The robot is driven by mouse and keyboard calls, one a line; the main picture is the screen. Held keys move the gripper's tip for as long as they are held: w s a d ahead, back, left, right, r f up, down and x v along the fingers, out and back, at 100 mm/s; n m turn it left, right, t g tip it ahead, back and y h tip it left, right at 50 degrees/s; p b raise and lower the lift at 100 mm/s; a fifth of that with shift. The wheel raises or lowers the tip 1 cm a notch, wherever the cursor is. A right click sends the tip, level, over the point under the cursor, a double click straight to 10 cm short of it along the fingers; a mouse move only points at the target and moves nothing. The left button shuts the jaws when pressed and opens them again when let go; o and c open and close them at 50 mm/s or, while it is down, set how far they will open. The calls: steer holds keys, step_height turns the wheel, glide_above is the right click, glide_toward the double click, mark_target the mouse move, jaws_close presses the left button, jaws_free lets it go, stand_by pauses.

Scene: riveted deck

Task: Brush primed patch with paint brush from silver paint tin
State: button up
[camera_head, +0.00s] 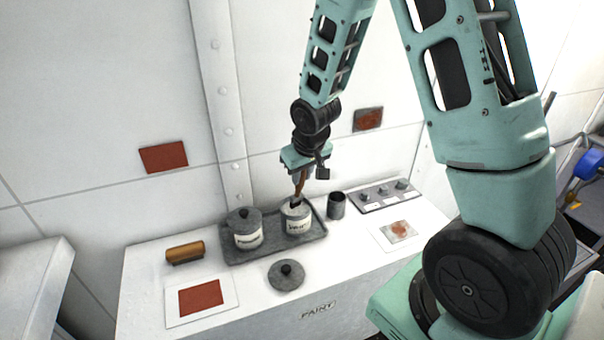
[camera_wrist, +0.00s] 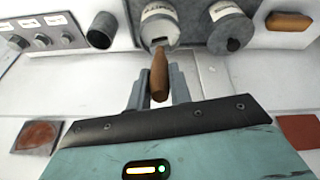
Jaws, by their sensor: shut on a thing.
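My gripper (camera_head: 300,178) is shut on the brown handle of the paint brush (camera_head: 299,187), above the open tin. In the wrist view the handle (camera_wrist: 159,75) stands between the two grey fingers (camera_wrist: 159,88). The brush points down, and its lower end is at the mouth of the silver paint tin (camera_head: 297,224); its bristles are hidden, and I cannot tell how deep they sit. The tin also shows in the wrist view (camera_wrist: 160,25). A smooth red-brown patch (camera_head: 163,157) is on the white wall at left. A rougher, rusty patch (camera_head: 368,119) is on the wall at right.
A lidded tin (camera_head: 247,233) shares the grey tray (camera_head: 318,242). A loose lid (camera_head: 288,276), a brown-topped block (camera_head: 185,252), a dark cup (camera_head: 337,205), a knob panel (camera_head: 386,194), a red card (camera_head: 200,298) and a stained card (camera_head: 398,231) are on the bench.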

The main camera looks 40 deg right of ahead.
steer(key=shift+f+b, duration=0.45)
steer(key=shift+f, duration=0.1)
stand_by(1.4)
steer(key=shift+r+p, duration=2.85)
steer(key=shift+r, duration=0.75)
steer(key=shift+f, duration=0.1)
